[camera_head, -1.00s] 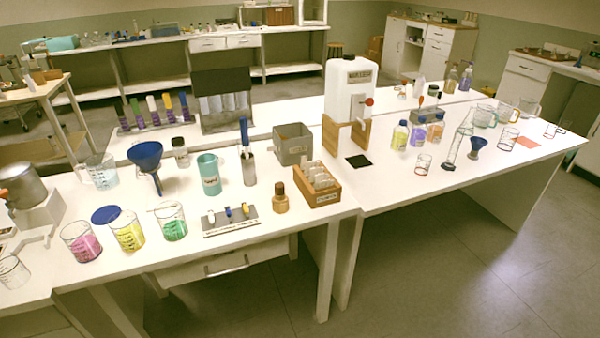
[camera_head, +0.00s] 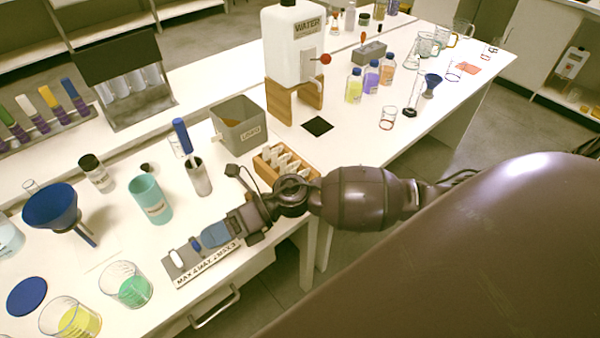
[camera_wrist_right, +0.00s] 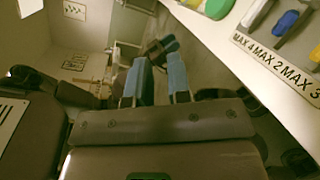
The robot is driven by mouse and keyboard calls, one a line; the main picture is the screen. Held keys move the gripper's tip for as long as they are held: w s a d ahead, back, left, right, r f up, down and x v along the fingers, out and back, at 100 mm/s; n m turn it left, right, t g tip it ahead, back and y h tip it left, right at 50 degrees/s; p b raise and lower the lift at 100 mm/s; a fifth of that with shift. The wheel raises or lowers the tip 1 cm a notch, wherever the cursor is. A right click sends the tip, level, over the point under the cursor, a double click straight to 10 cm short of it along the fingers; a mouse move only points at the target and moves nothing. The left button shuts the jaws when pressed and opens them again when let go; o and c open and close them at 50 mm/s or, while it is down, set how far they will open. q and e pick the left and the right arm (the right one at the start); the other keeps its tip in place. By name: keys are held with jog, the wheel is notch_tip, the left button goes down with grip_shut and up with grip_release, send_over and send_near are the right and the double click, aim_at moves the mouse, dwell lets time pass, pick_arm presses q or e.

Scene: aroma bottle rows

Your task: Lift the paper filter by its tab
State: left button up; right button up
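A wooden box (camera_head: 266,171) holds several upright white pieces (camera_head: 287,158) that look like paper filters; single tabs are too small to make out. My right arm covers the box's front right part. My right gripper (camera_head: 212,237) is left of and nearer than the box, by the grey plate with the printed strip, and it hides part of that plate. In the right wrist view its two blue-padded fingers (camera_wrist_right: 160,75) stand apart with nothing between them, and no paper filter shows there. My left gripper is not in view.
The grey plate (camera_head: 183,272) carries a white and a blue piece. A grey bin (camera_head: 240,128), metal cup (camera_head: 199,178), teal cup (camera_head: 151,200) and beakers stand around. The water dispenser (camera_head: 290,50) is behind the box. The table's front edge is close to my right gripper.

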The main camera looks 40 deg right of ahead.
jog(key=d+f+n+g+h, duration=0.1)
jog(key=d+n+g+h, duration=0.3)
jog(key=n, duration=0.3)
notch_tip(320, 180, up, 4)
jog(key=f+n+t+h+p, duration=0.1)
jog(key=n+h+p, duration=0.1)
jog(key=n+h, duration=0.75)
send_over(296, 174)
jog(key=m+h, duration=0.3)
notch_tip(296, 174, down, 4)
jog(key=shift+s+r+n, duration=0.1)
jog(key=shift+n, duration=0.15)
notch_tip(296, 174, down, 5)
jog(key=shift+f, duration=0.2)
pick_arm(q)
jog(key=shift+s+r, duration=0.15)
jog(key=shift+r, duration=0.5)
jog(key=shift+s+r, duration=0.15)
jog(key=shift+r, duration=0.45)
pick_arm(e)
jog(key=shift+f, duration=0.35)
grip_shut()
